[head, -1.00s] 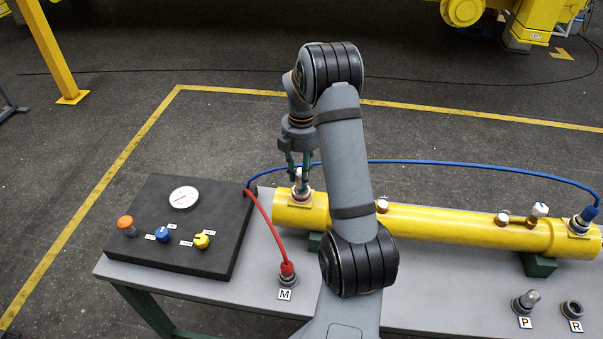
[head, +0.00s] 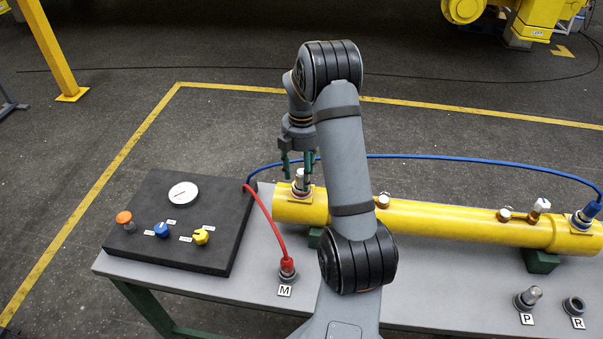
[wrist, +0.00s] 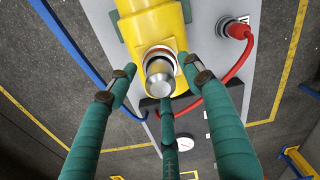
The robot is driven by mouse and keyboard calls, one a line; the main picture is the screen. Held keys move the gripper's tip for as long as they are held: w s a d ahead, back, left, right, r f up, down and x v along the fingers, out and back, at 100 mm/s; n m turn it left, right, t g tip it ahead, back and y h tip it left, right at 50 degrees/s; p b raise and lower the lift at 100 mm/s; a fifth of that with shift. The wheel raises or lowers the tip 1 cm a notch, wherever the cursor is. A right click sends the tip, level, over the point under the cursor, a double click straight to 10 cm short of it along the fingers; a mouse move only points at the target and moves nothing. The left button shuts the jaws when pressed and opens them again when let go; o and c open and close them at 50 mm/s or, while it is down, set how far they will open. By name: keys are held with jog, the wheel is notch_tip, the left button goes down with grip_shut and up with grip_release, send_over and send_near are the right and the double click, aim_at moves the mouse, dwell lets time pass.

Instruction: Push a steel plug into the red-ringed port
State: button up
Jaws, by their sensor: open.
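A steel plug (head: 299,177) stands upright at the port on the left end of the yellow boom cylinder (head: 440,220). In the wrist view the plug (wrist: 160,74) points toward the camera, and a reddish-and-white ring (wrist: 158,55) shows around its base. How deep it sits is hard to tell. My gripper (head: 298,170) is open above that port, its green fingers spread around the plug and apart from it. In the wrist view the gripper (wrist: 165,95) shows three fingers holding nothing. Another steel plug (head: 532,293) stands in the holder marked P.
A blue hose (head: 420,157) arches behind the cylinder to its right end. A red hose (head: 268,218) runs from the black panel (head: 235,225) to the fitting marked M (head: 287,272). The holder marked R (head: 573,306) is empty. The grey bench (head: 420,290) is clear in front.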

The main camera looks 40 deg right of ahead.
notch_tip(320, 180, up, 12)
dwell(0.6)
dwell(0.5)
notch_tip(320, 180, down, 11)
jog(key=shift+f, duration=0.1)
jog(key=shift+f+p, duration=0.1)
jog(key=shift+p, duration=0.25)
notch_tip(320, 180, up, 4)
jog(key=p, duration=0.3)
